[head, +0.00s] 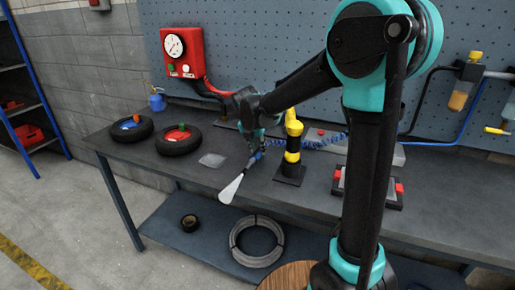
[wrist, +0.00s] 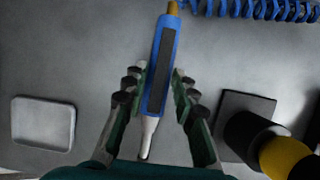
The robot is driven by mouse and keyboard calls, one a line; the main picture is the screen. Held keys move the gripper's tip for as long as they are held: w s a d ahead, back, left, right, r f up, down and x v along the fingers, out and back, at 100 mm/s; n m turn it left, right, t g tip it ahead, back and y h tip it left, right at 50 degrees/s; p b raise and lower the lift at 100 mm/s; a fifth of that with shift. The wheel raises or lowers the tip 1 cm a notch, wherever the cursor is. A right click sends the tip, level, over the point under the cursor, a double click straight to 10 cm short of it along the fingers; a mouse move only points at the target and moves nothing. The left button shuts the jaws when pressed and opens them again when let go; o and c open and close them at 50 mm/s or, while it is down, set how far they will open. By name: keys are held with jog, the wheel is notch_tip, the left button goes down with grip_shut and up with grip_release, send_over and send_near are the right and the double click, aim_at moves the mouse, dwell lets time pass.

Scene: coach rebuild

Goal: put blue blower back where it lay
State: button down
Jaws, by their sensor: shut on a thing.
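The blue blower (wrist: 164,60) has a grey grip panel, an orange end at the top and a pale nozzle toward the bottom of the wrist view. My gripper (wrist: 157,88) has its fingers on both sides of it and is shut on its body. In the head view my gripper (head: 256,146) is low over the workbench (head: 330,212), with the blower (head: 256,158) under it and its pale nozzle toward the front left. I cannot tell whether the blower touches the bench top. A coiled blue hose (head: 325,140) lies behind and right of it.
A yellow-and-black post on a dark base (head: 290,172) stands close right of my gripper. A small clear tray (head: 212,160) lies to the left, beyond it two black wheels (head: 180,146). A red-cornered device (head: 385,198) lies right. The bench front is mostly clear.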

jog(key=c, duration=1.1)
grip_release()
jog(key=shift+f, duration=0.1)
jog(key=shift+c, duration=0.2)
